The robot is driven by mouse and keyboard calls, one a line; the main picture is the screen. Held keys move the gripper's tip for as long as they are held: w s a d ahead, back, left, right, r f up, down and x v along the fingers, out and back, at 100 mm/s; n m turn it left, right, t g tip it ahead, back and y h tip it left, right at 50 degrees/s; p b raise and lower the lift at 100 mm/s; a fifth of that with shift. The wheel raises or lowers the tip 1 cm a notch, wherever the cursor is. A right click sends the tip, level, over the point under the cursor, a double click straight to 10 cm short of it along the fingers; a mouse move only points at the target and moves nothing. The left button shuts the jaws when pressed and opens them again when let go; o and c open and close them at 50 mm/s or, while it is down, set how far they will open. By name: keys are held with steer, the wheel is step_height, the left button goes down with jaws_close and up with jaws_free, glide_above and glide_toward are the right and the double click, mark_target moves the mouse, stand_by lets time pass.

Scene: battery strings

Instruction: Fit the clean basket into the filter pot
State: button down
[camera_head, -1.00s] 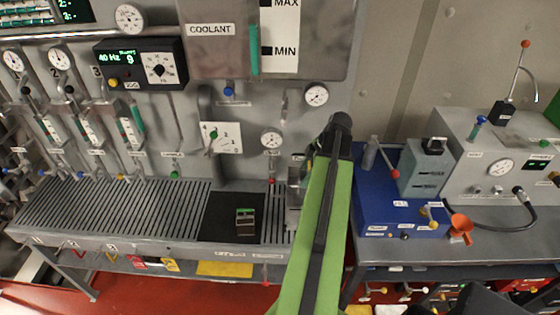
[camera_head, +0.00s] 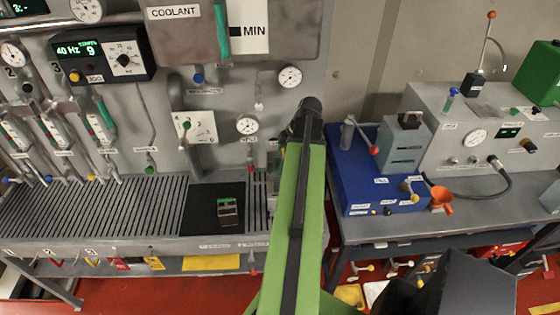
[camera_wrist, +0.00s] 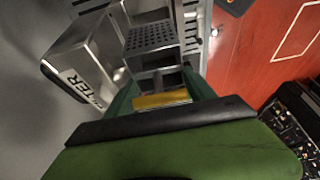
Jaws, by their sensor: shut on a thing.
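In the wrist view my gripper (camera_wrist: 158,80) is shut on a grey metal basket with a perforated face (camera_wrist: 152,38). The grip itself is partly hidden, and in the head view my green arm hides both gripper and held basket. A grey metal box with a label ending in "TER", seemingly the filter pot (camera_wrist: 78,62), is close beside the basket on the left in the wrist view. The basket appears beside the pot, but I cannot tell whether they touch. A small metal piece with a green top (camera_head: 228,208) stands on the black mat.
The slotted drain bench (camera_head: 120,210) runs along the wall, with gauges and valves above. The black mat (camera_head: 198,222) has bare room. To the right of my arm are a blue unit (camera_head: 350,180) and an orange funnel (camera_head: 441,199) on another bench.

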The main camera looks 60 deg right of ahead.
step_height(320, 180, down, 4)
steer(key=b, duration=0.2)
steer(key=shift+r+b, duration=0.25)
steer(key=shift+b, duration=0.05)
steer(key=shift+r, duration=0.1)
stand_by(0.9)
step_height(320, 180, down, 7)
steer(key=b, duration=0.7)
steer(key=shift+f, duration=0.2)
stand_by(1.7)
steer(key=shift+c, duration=1.3)
jaws_free()
steer(key=shift+r, duration=0.1)
